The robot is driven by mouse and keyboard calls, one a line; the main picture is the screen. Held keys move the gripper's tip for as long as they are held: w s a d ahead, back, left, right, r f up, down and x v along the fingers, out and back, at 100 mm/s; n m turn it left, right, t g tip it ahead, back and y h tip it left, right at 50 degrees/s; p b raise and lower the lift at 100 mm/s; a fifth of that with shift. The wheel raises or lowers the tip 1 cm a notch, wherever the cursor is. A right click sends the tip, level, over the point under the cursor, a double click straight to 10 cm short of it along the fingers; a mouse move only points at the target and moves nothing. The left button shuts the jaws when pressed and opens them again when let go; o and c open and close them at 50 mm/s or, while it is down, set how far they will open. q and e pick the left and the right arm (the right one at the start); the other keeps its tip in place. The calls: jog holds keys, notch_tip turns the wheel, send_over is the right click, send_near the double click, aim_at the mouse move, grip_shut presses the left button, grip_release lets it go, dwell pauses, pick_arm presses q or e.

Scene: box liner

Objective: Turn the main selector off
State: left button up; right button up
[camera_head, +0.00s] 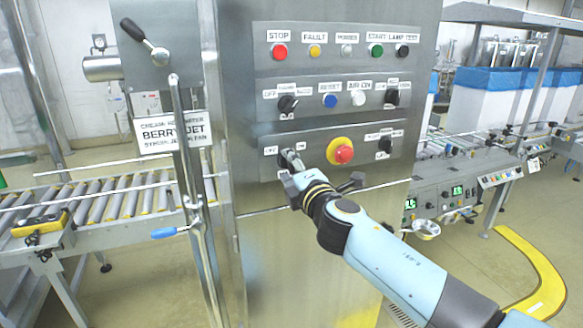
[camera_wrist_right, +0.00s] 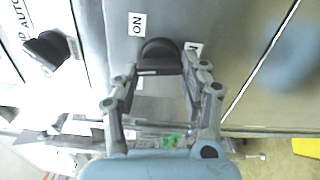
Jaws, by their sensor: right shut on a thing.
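My right gripper (camera_head: 290,163) is at the lower left of the steel cabinet's front, around a black rotary selector (camera_wrist_right: 158,50). In the right wrist view, the fingers (camera_wrist_right: 161,70) are closed on the selector's knob from both sides. A white ON label (camera_wrist_right: 137,23) is beside the knob, and a second label is partly hidden by a finger. In the head view, the fingers cover much of this selector, and its exact turn is hard to tell. My left gripper is not in view.
A red emergency button (camera_head: 343,154) on a yellow collar is close to the right of the gripper. Another black selector (camera_head: 386,145) is beyond it. A black selector (camera_head: 287,104) is above, and a pushbutton row with a red stop button (camera_head: 280,51) is higher.

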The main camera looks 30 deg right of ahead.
jog(key=n, duration=0.3)
jog(key=shift+f+n, duration=0.2)
jog(key=shift+n, duration=0.1)
jog(key=shift+n+p, duration=0.3)
jog(key=shift+n, duration=1.4)
jog(key=shift+f, duration=0.1)
jog(key=o, duration=1.2)
jog(key=v, duration=1.2)
